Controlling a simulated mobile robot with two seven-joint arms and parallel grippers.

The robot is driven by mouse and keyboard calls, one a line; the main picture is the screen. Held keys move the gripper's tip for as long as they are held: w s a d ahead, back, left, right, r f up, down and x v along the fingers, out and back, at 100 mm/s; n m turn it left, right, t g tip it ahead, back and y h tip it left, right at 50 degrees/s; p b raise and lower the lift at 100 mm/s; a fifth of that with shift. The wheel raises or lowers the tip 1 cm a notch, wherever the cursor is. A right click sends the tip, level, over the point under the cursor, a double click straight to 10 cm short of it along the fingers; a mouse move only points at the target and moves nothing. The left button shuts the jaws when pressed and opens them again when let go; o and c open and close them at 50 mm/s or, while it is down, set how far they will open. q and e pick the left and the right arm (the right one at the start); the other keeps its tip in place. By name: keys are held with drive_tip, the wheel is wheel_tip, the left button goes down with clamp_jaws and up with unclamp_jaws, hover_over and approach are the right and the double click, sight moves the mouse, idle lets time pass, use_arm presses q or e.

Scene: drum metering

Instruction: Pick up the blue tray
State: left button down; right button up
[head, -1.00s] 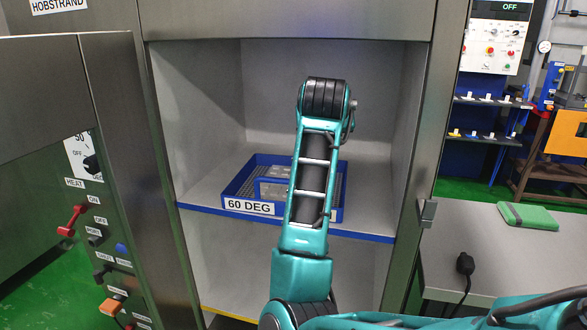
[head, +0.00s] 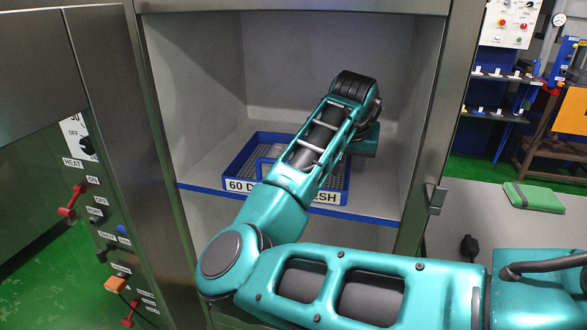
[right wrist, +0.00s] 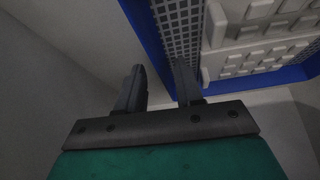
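The blue tray (head: 236,172) sits on the blue-edged shelf inside the grey cabinet. Its front label reads "60 D" and "ESH", with the middle hidden behind my right arm. In the right wrist view, the tray (right wrist: 150,38) shows its blue wall, a mesh floor and pale grey moulded pieces (right wrist: 260,50). My right gripper (right wrist: 160,68) is open, with one finger on each side of the line of the tray's wall. I cannot tell whether they touch it. In the head view my right arm hides the fingertips. My left gripper is not in view.
The cabinet's side walls (head: 415,120) enclose the shelf (head: 365,217) closely. An open door with a control panel (head: 90,190) stands at the left. A grey bench at the right holds a green folded item (head: 535,197) and a small black object (head: 469,248).

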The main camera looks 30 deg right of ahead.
clamp_jaws()
idle(0.3)
drive_tip(key=shift+w, duration=0.1)
